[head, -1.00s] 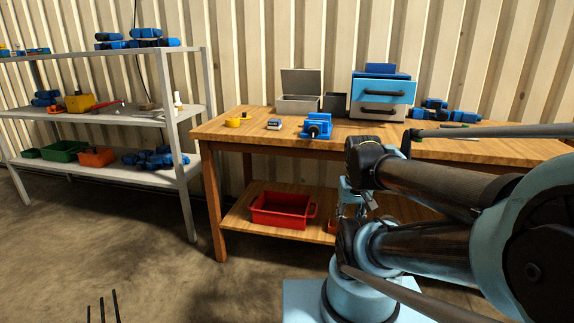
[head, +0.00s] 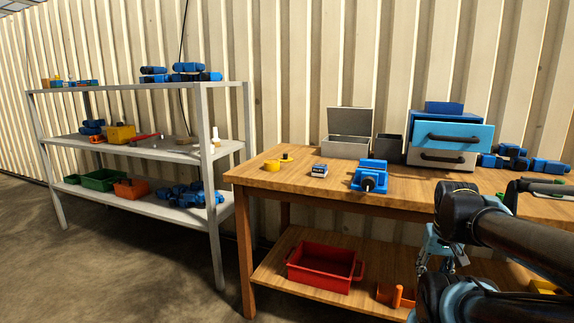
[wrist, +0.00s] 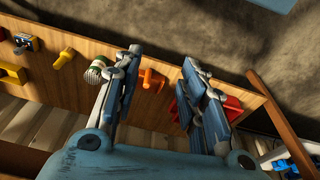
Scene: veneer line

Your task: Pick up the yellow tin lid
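A flat yellow disc with a dark knob (head: 286,158), which looks like the yellow tin lid, lies on the workbench top near its back left corner. A yellow round piece (head: 272,165) sits just left of it; the two are small here. My gripper (wrist: 163,63) is open and empty in the wrist view, its fingers spread over the bench's lower shelf, far from the lid. The lid is not seen in the wrist view.
The workbench (head: 320,195) also bears a small labelled box (head: 319,171), a blue vise-like block (head: 370,176), an open grey box (head: 347,146) and a drawer unit (head: 450,135). A red tray (head: 325,268) is on its lower shelf. A metal rack (head: 216,155) stands left.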

